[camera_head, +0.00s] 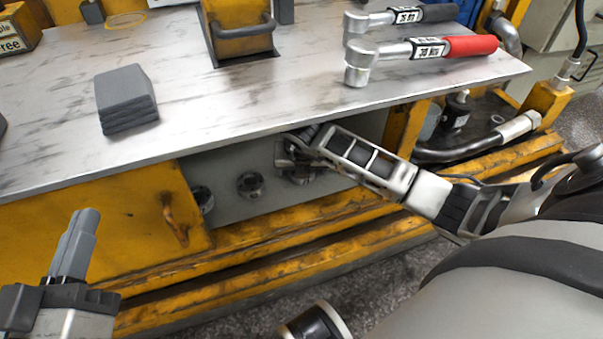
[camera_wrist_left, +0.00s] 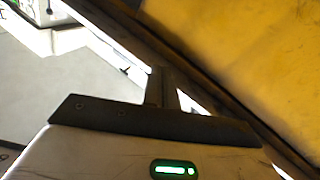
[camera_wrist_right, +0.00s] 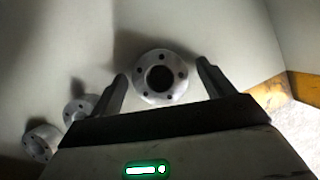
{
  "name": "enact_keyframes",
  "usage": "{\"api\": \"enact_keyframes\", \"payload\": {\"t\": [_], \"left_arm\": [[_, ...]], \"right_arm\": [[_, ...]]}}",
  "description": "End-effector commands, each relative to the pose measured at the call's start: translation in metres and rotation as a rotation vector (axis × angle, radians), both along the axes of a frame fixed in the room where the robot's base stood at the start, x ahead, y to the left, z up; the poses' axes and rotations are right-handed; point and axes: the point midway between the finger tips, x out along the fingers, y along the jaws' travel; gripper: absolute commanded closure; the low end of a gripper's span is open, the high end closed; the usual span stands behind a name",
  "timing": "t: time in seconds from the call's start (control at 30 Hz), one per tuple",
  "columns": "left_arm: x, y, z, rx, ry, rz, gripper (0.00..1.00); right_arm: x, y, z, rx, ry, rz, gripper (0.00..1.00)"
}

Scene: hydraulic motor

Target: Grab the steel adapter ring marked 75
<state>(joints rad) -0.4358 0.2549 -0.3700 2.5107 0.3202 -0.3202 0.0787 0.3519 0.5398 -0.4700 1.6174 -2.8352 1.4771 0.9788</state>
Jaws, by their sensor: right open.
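Several grey steel rings with bolt holes sit in the recess under the bench. One ring (camera_wrist_right: 161,98) is between the two fingertips of my right gripper (camera_wrist_right: 161,82) in the right wrist view, with no clear contact. Two more rings, a middle one (camera_wrist_right: 82,108) and an outer one (camera_wrist_right: 41,143), lie to its left. The head view shows the middle ring (camera_head: 250,185) and the outer ring (camera_head: 203,199); my right gripper (camera_head: 298,148) partly hides the third. I can read no 75 marking. My left gripper (camera_head: 78,245) is shut and empty in front of the bench.
The metal bench top (camera_head: 220,95) overhangs the recess. A yellow frame rail (camera_head: 240,236) runs below it. A stack of grey pads (camera_head: 126,98) and two torque wrenches, red-handled (camera_head: 425,48) and black-handled (camera_head: 405,16), lie on top. Hoses (camera_head: 470,150) are at right.

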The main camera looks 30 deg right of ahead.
Motion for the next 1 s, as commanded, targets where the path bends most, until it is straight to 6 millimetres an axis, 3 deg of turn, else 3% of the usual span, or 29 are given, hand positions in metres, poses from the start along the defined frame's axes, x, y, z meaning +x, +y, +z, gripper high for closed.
{"api": "enact_keyframes", "payload": {"t": [0.1,0.33,0.77,1.0], "left_arm": [[0.000,0.000,0.000,-0.001,0.003,0.000,1.00],[0.000,0.000,0.000,-0.001,0.004,0.000,1.00],[-0.001,-0.002,0.001,-0.012,0.038,-0.014,1.00],[-0.021,-0.007,-0.029,-0.078,0.307,-0.039,1.00]], "right_arm": [[0.000,0.000,0.001,0.000,0.000,0.000,0.19],[0.000,0.000,0.001,0.000,0.000,0.000,0.83],[0.001,0.000,0.012,-0.001,-0.005,0.000,0.85],[0.001,-0.001,0.046,-0.002,-0.007,0.001,0.85]]}}
